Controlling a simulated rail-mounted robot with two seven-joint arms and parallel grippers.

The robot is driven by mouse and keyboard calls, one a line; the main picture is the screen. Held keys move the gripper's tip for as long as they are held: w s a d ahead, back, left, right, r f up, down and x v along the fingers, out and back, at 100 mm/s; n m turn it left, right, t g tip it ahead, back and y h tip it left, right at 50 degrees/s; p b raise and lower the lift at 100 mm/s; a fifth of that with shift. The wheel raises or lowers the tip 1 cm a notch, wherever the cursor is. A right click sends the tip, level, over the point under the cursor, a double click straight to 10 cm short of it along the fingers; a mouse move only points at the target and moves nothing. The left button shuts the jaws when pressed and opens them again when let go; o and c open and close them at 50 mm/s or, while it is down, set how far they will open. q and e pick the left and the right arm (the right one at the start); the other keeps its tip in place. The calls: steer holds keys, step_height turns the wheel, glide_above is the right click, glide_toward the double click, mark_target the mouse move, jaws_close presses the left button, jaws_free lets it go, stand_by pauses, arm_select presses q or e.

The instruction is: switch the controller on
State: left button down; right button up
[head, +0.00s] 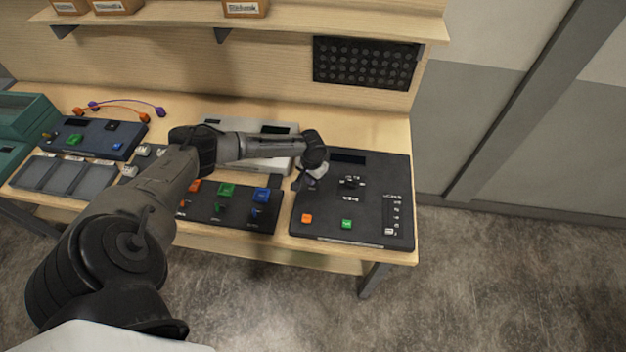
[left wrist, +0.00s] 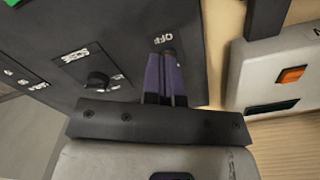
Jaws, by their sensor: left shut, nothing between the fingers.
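The black controller panel (head: 385,172) lies at the right end of the bench in the head view. It has a dark display, a knob (head: 350,182), an orange button (head: 307,218), a green button (head: 347,224) and a slider at its right. My left gripper (head: 304,184) is over the panel's left edge, shut and empty. In the left wrist view its purple fingertips (left wrist: 168,62) are close to an OFF label (left wrist: 162,39) on the panel (left wrist: 120,30). Any switch there is hidden by the fingers; contact cannot be told. The knob (left wrist: 98,80) also shows in this view.
A pale device (head: 262,163) stands behind my left forearm; a panel with coloured buttons (head: 230,208) lies left of the controller. A blue-black box (head: 92,137) and grey trays (head: 65,176) are farther left. A shelf (head: 330,18) overhangs the bench. The floor at right is clear.

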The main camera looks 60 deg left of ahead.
arm_select(q)
steer(key=shift+f, duration=0.4)
steer(key=shift+f, duration=0.15)
steer(key=shift+f+b, duration=0.45)
steer(key=shift+f, duration=0.25)
